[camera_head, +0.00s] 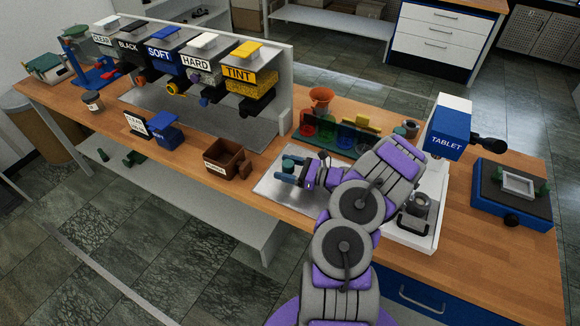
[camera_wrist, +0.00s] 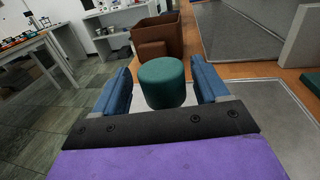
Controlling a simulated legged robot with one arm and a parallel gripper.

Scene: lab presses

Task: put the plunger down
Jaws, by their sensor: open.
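The plunger, a short green cylinder (camera_wrist: 162,84), stands upright between the two blue fingers of my gripper (camera_wrist: 163,72) in the wrist view. A gap shows on each side of it, so the open fingers are around it without gripping. In the head view the plunger's green top (camera_head: 288,163) shows at the far left part of a grey metal plate (camera_head: 268,187) on the wooden bench. My gripper (camera_head: 284,172) reaches to it there from the right. The plunger's lower end is hidden by the gripper.
A brown box (camera_head: 224,158) stands left of the plate, and also shows ahead in the wrist view (camera_wrist: 156,36). The blue TABLET press (camera_head: 448,125) is to the right. A dispenser row (camera_head: 195,75) stands back left.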

